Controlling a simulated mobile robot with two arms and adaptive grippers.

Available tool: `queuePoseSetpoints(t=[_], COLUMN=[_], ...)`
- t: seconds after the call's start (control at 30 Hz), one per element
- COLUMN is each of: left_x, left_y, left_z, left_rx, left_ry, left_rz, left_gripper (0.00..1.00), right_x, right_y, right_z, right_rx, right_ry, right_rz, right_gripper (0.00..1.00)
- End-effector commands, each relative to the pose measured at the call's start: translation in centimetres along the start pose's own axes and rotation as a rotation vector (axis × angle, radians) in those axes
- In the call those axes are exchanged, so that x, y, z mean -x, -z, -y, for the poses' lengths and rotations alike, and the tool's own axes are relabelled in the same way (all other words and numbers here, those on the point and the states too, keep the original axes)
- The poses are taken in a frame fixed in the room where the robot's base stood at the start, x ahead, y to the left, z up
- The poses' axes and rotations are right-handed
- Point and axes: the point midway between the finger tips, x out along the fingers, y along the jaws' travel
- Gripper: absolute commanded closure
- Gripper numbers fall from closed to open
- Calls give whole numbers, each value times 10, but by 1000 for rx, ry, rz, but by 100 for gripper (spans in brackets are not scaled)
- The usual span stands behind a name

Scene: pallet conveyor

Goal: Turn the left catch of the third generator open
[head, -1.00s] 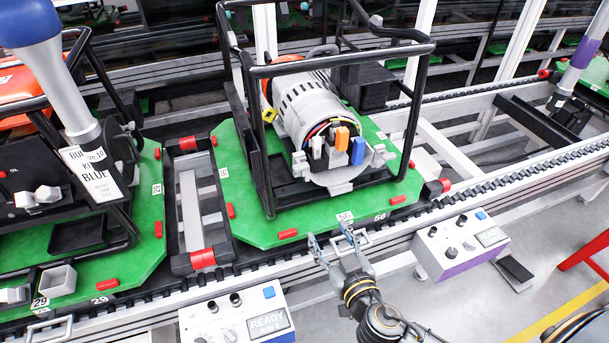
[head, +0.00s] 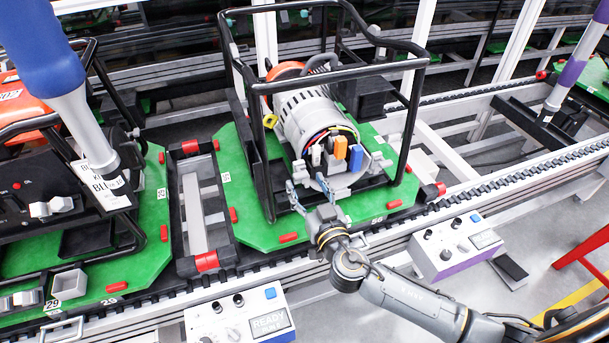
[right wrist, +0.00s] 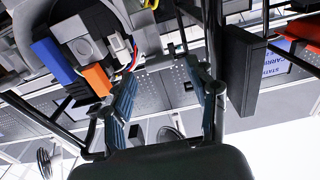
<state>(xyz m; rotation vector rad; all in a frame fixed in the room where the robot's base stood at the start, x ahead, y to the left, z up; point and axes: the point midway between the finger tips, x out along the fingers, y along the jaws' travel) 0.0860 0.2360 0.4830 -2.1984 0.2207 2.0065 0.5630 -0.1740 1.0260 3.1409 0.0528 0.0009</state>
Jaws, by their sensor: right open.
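The generator (head: 302,118) in the middle has a grey ribbed housing in a black tube frame on a green pallet (head: 255,225). Its front end carries grey, orange and blue connectors, with small grey catch-like parts at the left (head: 299,170) and right (head: 379,163). My right gripper (head: 306,184) is open and empty, its fingers at the lower front of the generator, just below the left catch. In the right wrist view the open fingers (right wrist: 163,82) point toward the blue (right wrist: 54,61) and orange (right wrist: 97,80) connectors; I cannot pick out the catch there. My left gripper is out of view.
The black frame tubes (head: 415,110) surround the housing close to my right gripper. Another generator (head: 30,160) stands on a pallet at the left. Control boxes (head: 240,316) (head: 457,246) sit along the conveyor's front edge. Red stops (head: 206,261) flank the pallet gap.

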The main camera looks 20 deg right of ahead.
Motion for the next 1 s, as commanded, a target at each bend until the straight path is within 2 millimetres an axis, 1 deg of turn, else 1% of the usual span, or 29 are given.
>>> queuePoseSetpoints(t=[0.03, 0.2, 0.47, 0.5, 0.57, 0.6, 0.67, 0.7, 0.77, 1.0], left_x=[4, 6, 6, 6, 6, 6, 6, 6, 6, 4], left_y=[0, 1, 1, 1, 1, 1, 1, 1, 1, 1], left_z=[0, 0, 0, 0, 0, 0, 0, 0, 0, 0], left_rx=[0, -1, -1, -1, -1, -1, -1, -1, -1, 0], left_ry=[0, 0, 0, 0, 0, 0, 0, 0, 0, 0], left_rz=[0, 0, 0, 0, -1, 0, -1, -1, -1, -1], left_gripper=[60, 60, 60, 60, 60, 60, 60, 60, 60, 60], right_x=[-6, -16, -17, -17, -17, -17, -17, -17, -17, -17], right_y=[2, 0, -1, -1, -1, -1, -1, -1, -1, -1], right_z=[0, 1, 1, 1, 0, 0, 0, 0, 0, 0], right_rx=[1, -1, -1, -1, 0, 0, 0, 0, 0, 15], right_ry=[0, 2, 1, 1, 1, 1, 1, 1, 1, 1], right_rz=[0, 0, 1, 1, 1, 1, 1, 1, 1, 1], right_gripper=[42, 42, 42, 44, 56, 64, 76, 84, 96, 96])
